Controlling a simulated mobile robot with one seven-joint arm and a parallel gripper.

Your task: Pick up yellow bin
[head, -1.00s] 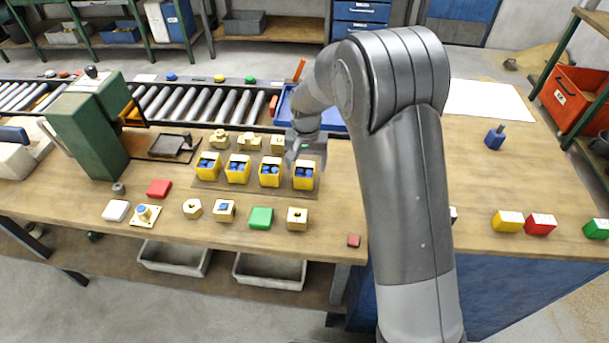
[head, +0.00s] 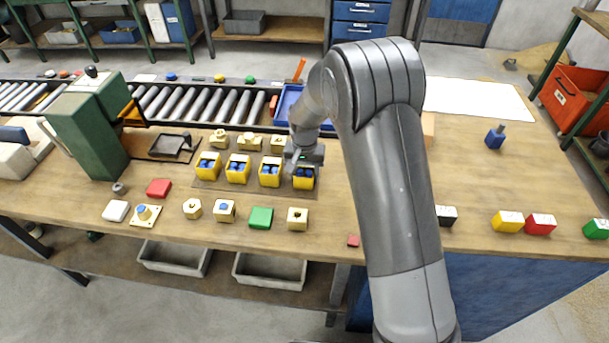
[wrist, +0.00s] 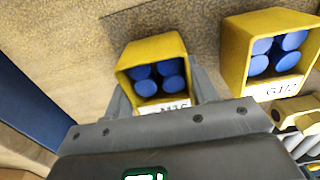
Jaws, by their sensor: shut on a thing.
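Several yellow bins holding blue round parts stand in a row on a brown mat. My gripper (head: 304,166) is at the rightmost yellow bin (head: 304,184), reaching it from above and behind. In the wrist view this yellow bin (wrist: 153,50) sits between the two fingers (wrist: 160,92), with blue parts inside and a white label partly hidden by the gripper. The gripper is shut on it. The bin looks upright and still at the mat; a gap below it cannot be made out. The neighbouring yellow bin (head: 269,174) also shows in the wrist view (wrist: 235,60), labelled G1/2.
Brass parts (head: 248,141) stand behind the bins. A green block (head: 261,218) and brass fittings (head: 297,217) lie in front. A blue tray (head: 290,103) and a roller conveyor (head: 200,104) are at the back. Bare wooden bench lies right of the bins.

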